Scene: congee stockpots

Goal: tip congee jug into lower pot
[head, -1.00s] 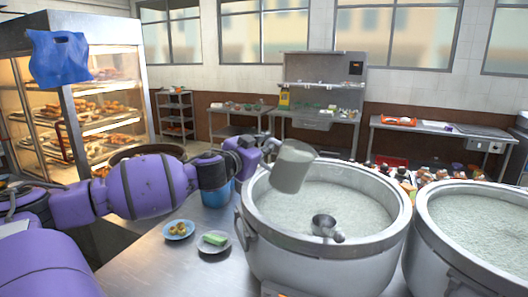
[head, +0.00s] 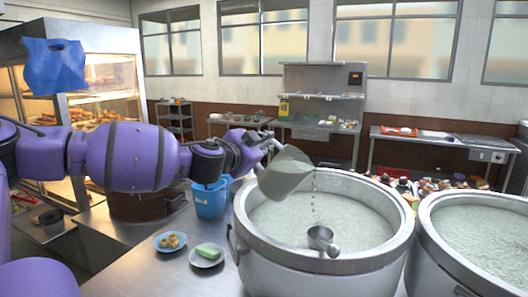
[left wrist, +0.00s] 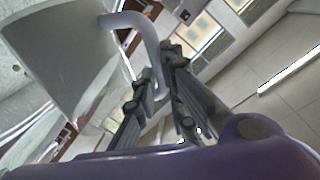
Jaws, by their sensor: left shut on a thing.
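The grey congee jug (head: 287,172) is tipped to the right above the left rim of the middle stockpot (head: 243,250). A trail of drops (head: 313,205) falls from its lip toward the pale congee in that pot. My left gripper (head: 262,146) is shut on the jug's handle. In the left wrist view, the fingers (left wrist: 160,88) close around the curved handle (left wrist: 142,28), and the jug body (left wrist: 62,50) is at upper left. A metal ladle (head: 322,239) rests in the middle pot. My right gripper is out of view.
A second congee pot (head: 438,240) stands close at right. A blue bucket (head: 211,201), a plate of small brown food (head: 170,242) and a plate with a green block (head: 207,255) sit left of the middle pot. Condiment containers (head: 435,183) line the back.

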